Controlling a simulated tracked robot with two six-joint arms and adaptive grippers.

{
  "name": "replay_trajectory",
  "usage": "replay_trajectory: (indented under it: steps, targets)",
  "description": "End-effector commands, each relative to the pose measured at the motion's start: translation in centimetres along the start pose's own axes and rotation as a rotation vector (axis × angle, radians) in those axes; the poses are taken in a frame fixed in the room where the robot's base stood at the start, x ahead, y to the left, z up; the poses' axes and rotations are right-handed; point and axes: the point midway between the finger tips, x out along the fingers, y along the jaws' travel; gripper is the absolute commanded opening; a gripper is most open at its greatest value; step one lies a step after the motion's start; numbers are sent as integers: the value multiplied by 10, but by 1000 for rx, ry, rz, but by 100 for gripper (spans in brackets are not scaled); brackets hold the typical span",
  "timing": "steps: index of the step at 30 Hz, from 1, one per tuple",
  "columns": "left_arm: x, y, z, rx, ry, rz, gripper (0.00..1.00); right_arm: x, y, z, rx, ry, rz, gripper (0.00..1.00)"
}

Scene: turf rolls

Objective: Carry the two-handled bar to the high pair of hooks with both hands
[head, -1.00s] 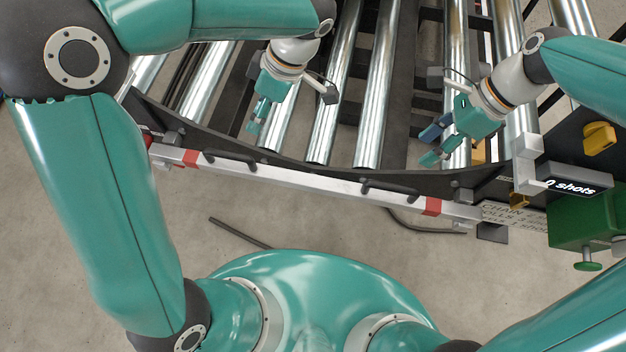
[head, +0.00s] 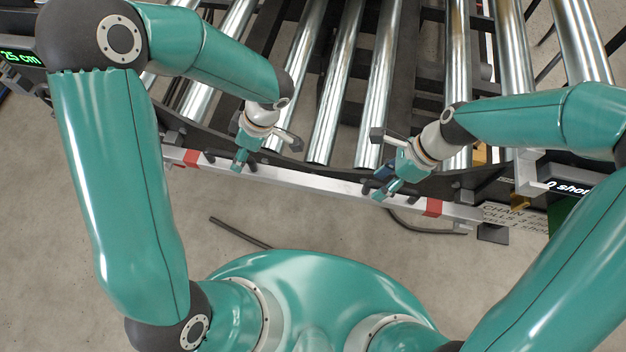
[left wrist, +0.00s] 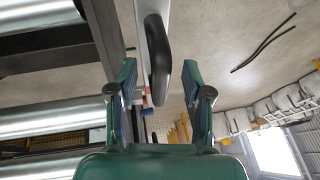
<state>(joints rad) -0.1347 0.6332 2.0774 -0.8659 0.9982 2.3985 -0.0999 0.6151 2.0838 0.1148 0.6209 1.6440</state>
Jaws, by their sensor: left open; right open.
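The two-handled bar (head: 310,183) is a long silver bar with red bands, lying along the near edge of the roller conveyor in the head view. My left gripper (head: 239,165) is open at its left black handle, which is mostly hidden there. In the left wrist view that black handle (left wrist: 159,62) stands ahead, in line with the gap between the open fingers (left wrist: 158,85). My right gripper (head: 383,190) is open over the bar's right handle, which it mostly hides. I cannot tell whether either gripper touches its handle. I cannot make out the high hooks.
Steel rollers (head: 332,90) of the conveyor fill the space behind the bar. A grey bracket (head: 528,172) stands at the bar's right end, near a black display (head: 567,187). A dark rod (head: 240,232) lies on the concrete floor in front.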

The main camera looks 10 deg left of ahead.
Motion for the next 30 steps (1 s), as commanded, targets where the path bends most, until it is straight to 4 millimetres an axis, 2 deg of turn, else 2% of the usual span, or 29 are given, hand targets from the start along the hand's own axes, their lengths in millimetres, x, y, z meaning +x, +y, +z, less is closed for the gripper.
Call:
replay_trajectory:
  steps: [5,14,15,24,30]
  targets:
    - [12,0,0,1,-1,-1,50,12,1,0,0,1,1,50]
    - [14,0,0,1,0,0,50,14,0,0,0,0,0,50]
    - [14,0,0,1,0,0,48,14,0,0,0,0,0,48]
    - [14,0,0,1,0,1,0,14,0,0,0,0,0,0]
    - [14,0,0,1,0,1,0,14,0,0,0,0,0,0]
